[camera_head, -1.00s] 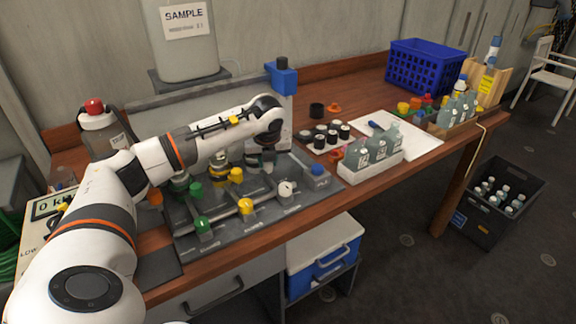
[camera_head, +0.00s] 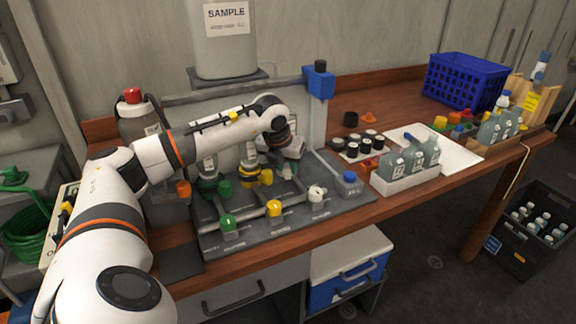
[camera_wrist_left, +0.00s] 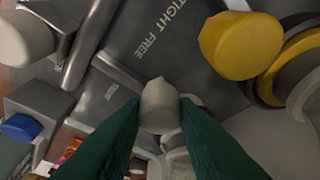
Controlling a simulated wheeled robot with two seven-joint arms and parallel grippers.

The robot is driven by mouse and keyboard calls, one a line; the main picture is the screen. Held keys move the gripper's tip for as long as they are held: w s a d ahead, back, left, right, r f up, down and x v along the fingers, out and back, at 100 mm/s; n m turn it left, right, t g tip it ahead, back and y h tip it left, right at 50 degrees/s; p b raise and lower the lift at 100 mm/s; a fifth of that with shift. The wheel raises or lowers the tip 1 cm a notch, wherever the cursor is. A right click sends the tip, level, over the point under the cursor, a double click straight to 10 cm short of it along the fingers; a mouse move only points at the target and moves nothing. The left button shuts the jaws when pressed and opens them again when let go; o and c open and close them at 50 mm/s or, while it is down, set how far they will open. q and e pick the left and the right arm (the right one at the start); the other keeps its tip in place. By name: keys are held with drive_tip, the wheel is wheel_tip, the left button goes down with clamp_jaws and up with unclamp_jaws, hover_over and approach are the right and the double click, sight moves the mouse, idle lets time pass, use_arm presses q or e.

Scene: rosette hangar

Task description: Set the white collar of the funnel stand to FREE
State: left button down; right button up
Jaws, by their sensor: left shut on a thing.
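The white collar's lug (camera_wrist_left: 160,105) shows in the left wrist view as a rounded pale piece between the two dark green fingers. My left gripper (camera_wrist_left: 158,118) is shut on it. The panel beside it carries the words TIGHT and FREE (camera_wrist_left: 150,35); I cannot tell exactly which mark the lug points to. In the head view my left gripper (camera_head: 287,171) is low over the back right of the grey valve board (camera_head: 240,240), and the wrist and fingers largely hide the collar. My right gripper is not in view.
A yellow knob (camera_wrist_left: 242,45) stands close by in the wrist view. Green (camera_head: 228,223), yellow (camera_head: 274,208) and white (camera_head: 317,193) knobs line the board's front. A blue-capped block (camera_head: 349,178) is at its right. The SAMPLE tank (camera_head: 225,50) stands behind.

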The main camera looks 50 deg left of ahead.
use_arm(q)
drive_tip(key=c, duration=1.1)
unclamp_jaws()
drive_tip(key=shift+c, duration=0.2)
drive_tip(key=v, duration=1.2)
